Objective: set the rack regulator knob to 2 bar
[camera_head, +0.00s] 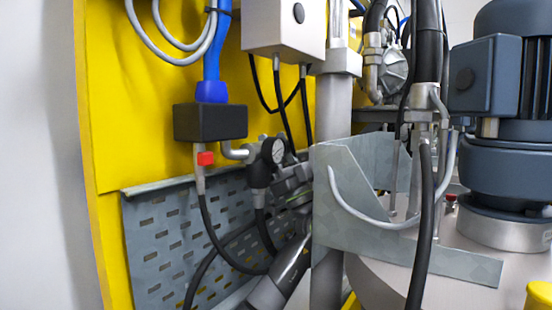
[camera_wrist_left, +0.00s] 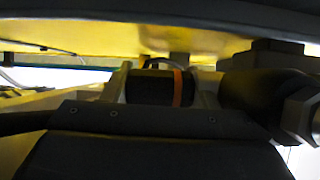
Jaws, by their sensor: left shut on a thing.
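The regulator's round pressure gauge (camera_head: 278,150) has a white face and sits on the rack in front of the yellow panel. Its reading is too small to make out. My left gripper (camera_head: 288,182) is just below and right of the gauge, its arm rising from the bottom of the head view. In the left wrist view the black regulator knob (camera_wrist_left: 152,88) with an orange band lies between the two fingers of my left gripper (camera_wrist_left: 163,88), which is shut on it. In the head view I cannot make out the knob apart from the gripper. My right gripper is not in view.
A perforated grey plate (camera_head: 165,245) is behind my left arm. A black box (camera_head: 210,122) with a red fitting (camera_head: 205,158) is left of the gauge. Black hoses hang close around the arm. A grey bracket (camera_head: 350,200) and a dark motor (camera_head: 508,130) stand to the right.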

